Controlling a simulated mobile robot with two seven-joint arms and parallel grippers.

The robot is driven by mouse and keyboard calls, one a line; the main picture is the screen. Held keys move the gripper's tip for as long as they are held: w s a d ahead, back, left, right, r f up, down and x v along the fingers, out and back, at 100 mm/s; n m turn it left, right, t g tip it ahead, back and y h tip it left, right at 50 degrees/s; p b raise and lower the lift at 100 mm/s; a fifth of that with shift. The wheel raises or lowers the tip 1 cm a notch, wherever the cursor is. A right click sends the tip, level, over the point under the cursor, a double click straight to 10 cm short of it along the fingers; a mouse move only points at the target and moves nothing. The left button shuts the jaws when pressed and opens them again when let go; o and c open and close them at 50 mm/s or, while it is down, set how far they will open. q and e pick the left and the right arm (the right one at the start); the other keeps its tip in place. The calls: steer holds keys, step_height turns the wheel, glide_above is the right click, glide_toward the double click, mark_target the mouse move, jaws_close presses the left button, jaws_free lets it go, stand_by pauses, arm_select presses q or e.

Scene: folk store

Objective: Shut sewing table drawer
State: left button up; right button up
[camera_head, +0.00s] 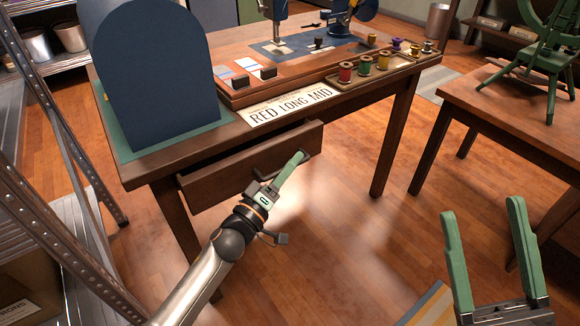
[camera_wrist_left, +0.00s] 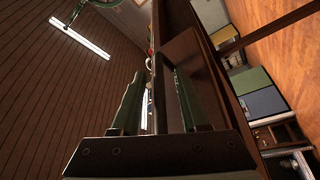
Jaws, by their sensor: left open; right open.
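The sewing table (camera_head: 140,172) is brown wood, and its drawer (camera_head: 235,168) sticks out from under the front edge, partly open. In the left wrist view, the left gripper's fingers (camera_wrist_left: 155,95) are apart, with dark wood, likely the drawer front, at the right finger. My right gripper (camera_head: 485,230) is open and empty, above the floor at lower right.
A blue arched case (camera_head: 155,75), a sign (camera_head: 290,104), a spool tray (camera_head: 375,75) and a sewing machine (camera_head: 279,25) stand on the table. A metal shelf (camera_head: 60,200) is close at left. Another table (camera_head: 500,105) stands at right.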

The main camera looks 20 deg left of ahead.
arm_select(q)
steer(key=shift+c, duration=0.2)
jaws_close()
steer(key=shift+a, duration=0.1)
stand_by(1.1)
